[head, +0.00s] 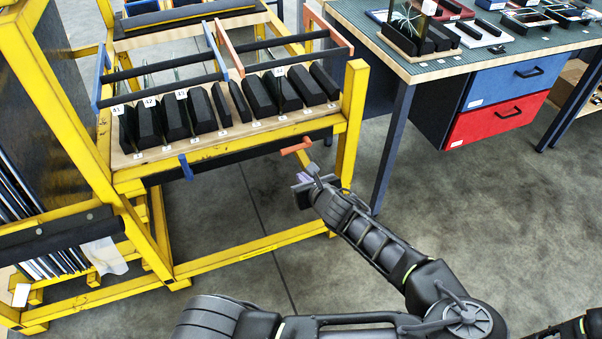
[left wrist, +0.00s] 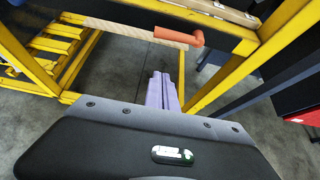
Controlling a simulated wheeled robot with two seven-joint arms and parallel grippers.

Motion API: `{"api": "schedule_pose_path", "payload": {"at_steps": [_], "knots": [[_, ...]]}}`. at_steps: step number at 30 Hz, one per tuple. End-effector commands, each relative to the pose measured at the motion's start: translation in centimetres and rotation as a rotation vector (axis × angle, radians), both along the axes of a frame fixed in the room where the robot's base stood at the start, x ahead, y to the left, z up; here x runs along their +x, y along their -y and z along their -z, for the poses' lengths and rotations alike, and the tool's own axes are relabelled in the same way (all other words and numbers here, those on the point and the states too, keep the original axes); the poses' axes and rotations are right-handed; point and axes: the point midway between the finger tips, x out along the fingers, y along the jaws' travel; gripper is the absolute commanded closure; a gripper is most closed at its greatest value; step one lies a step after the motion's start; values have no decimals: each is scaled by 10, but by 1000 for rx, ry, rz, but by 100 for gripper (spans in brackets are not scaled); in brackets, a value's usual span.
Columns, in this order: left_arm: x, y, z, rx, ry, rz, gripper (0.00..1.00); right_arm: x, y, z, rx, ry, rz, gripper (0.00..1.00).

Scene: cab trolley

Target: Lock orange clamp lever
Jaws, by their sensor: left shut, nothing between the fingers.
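The orange clamp lever (head: 296,146) is on the front of the yellow trolley's shelf, near the right post, and lies roughly level along the edge. It also shows in the left wrist view (left wrist: 178,38), with its rounded pivot end at the right. My left gripper (head: 303,179) is just below and in front of the lever, with a visible gap between them. In the left wrist view its grey-purple fingers (left wrist: 162,90) are together and empty, pointing toward the area under the lever. My right gripper is not in view.
A blue lever (head: 186,167) hangs down on the same shelf edge. Black blocks stand on the shelf under a blue frame (head: 98,78) and an orange frame (head: 232,52). The trolley's right post (head: 350,122) and a workbench (head: 400,140) are close to my left arm.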

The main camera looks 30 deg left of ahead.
Motion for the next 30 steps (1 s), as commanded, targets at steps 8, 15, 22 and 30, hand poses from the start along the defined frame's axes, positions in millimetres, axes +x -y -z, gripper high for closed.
{"api": "schedule_pose_path", "payload": {"at_steps": [8,15,22,30], "knots": [[21,-33,26,1,-2,-3,100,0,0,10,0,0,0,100],[45,-66,45,0,0,-1,100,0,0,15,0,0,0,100],[47,-68,11,-3,1,-2,100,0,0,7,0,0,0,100],[47,-69,6,-2,-1,-2,100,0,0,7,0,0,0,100]]}}
